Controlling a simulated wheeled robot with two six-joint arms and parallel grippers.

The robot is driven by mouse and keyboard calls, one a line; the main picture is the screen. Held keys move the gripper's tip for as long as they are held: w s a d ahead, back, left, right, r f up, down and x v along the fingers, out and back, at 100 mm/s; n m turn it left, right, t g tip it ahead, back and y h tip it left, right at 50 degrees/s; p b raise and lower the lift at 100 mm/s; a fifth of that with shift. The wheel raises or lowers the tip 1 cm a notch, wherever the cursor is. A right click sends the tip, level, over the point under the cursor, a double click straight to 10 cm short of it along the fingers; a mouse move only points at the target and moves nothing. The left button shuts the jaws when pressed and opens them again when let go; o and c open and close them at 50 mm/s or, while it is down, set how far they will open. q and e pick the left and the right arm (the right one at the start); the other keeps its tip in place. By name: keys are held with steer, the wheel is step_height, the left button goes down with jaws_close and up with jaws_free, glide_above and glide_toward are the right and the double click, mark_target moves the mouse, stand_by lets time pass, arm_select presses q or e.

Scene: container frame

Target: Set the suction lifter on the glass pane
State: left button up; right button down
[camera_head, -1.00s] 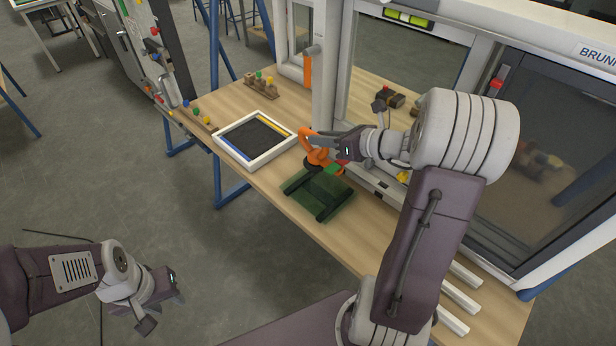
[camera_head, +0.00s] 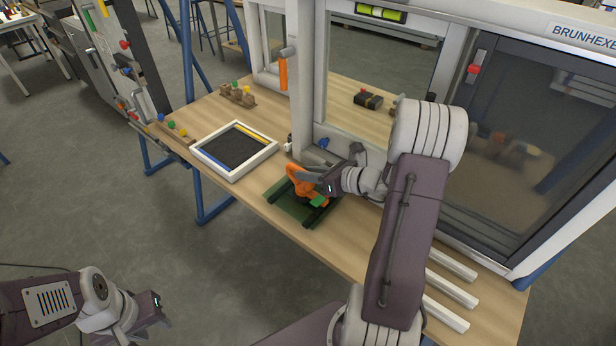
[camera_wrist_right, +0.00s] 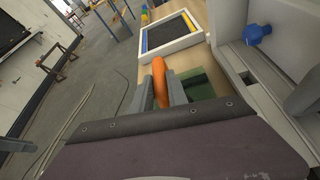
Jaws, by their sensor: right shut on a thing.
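The orange suction lifter (camera_head: 296,178) is in my right gripper (camera_head: 316,183), which is shut on its handle. The handle also shows between the fingers in the right wrist view (camera_wrist_right: 160,82). A bright green piece (camera_head: 319,201) shows at the lifter's lower end. Below it lies a flat green sheet (camera_head: 281,203) across dark green bars, which may be the glass pane on its supports. The lifter is at or just above the sheet; contact is hidden. My left gripper (camera_head: 145,318) is open and empty, off the table at lower left.
A white frame tray (camera_head: 236,176) with a dark inside lies left of the sheet. A tall white window frame (camera_head: 307,80) stands behind. White bars (camera_head: 447,290) lie at the right front. A blue knob (camera_wrist_right: 257,33) shows in the right wrist view.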

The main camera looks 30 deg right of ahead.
steer(key=shift+w+d+f, duration=0.1)
steer(key=shift+w+f, duration=0.1)
steer(key=shift+f, duration=0.05)
steer(key=shift+s+f, duration=0.15)
steer(key=c, duration=1.3)
jaws_free()
